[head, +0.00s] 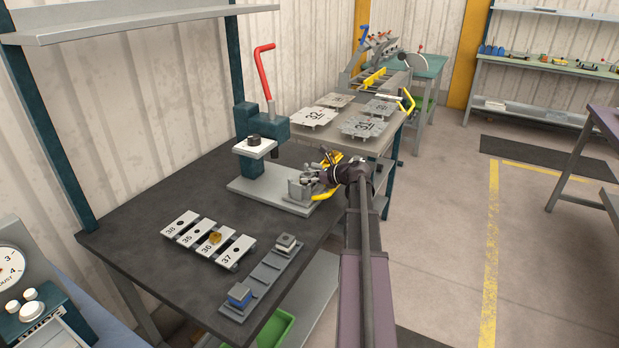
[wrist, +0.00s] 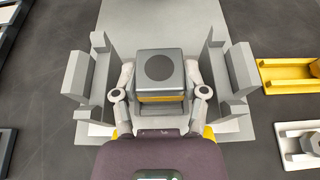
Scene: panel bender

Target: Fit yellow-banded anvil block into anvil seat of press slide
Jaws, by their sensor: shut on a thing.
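The yellow-banded anvil block (wrist: 160,68) is dark grey with a round dark spot on top and a yellow band on its near face. My gripper (wrist: 160,88) is shut on it, one finger on each side. In the head view my gripper (head: 322,178) is over the front end of the press base, and the arm hides most of the block. In the wrist view the block is between two grey upright walls (wrist: 238,72) of the press slide, with gaps on both sides. Whether the block touches the seat floor below it is hidden.
The teal press (head: 262,150) with a red lever (head: 266,68) stands behind my gripper. Numbered plates (head: 208,238) and a rack (head: 262,280) with blue and whitish blocks lie at the bench front. In the wrist view, a yellow holder (wrist: 288,76) is to the right.

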